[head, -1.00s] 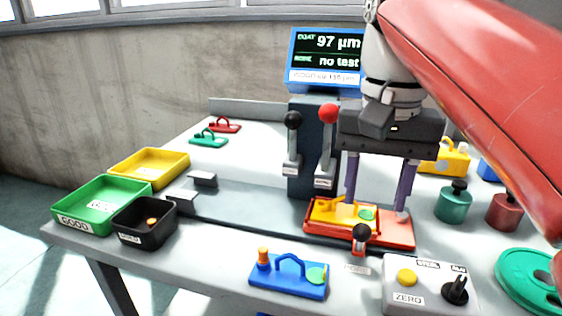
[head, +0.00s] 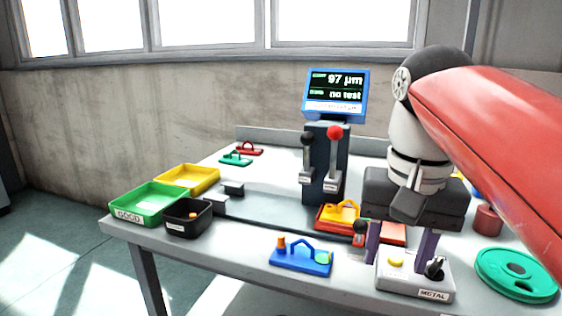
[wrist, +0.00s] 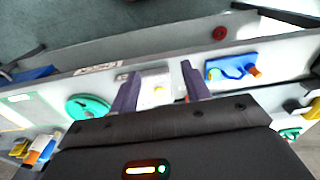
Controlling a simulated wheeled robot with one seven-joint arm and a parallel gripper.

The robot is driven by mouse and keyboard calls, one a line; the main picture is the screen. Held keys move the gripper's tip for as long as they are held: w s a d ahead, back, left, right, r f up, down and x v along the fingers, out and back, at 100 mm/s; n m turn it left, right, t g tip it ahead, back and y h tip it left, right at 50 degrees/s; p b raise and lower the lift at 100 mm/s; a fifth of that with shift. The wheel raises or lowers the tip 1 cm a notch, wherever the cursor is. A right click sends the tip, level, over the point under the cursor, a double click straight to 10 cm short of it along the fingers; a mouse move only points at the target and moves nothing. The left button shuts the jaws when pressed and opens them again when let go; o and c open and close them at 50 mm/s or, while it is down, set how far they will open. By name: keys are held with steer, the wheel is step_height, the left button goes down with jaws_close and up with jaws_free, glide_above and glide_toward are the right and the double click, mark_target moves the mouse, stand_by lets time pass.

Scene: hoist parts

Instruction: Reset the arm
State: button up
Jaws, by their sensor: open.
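My gripper (head: 399,245) is open and empty in the head view, with its two purple fingers apart, over the grey control box (head: 412,277) at the table's front right. In the wrist view the fingers (wrist: 158,88) also stand apart with nothing between them, and the control box (wrist: 155,84) shows behind them. My red arm reaches in from the right and hides part of the table's right side.
A blue part (head: 302,258) lies left of the control box. A yellow part (head: 341,213) sits in the red tray (head: 391,233). Two levers (head: 334,160) stand below the display (head: 336,95). Green (head: 125,214), yellow (head: 214,178) and black (head: 188,230) bins stand left. A green disc (head: 517,275) lies right.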

steer(key=s+f+n+t, duration=0.1)
steer(key=s+f+t, duration=0.1)
steer(key=f, duration=0.7)
steer(key=s+f+n+t, duration=0.1)
steer(key=f+n+t, duration=0.1)
steer(key=f, duration=0.8)
steer(key=shift+s+d+f+t, duration=0.25)
steer(key=shift+s+t, duration=0.1)
steer(key=shift+t, duration=0.05)
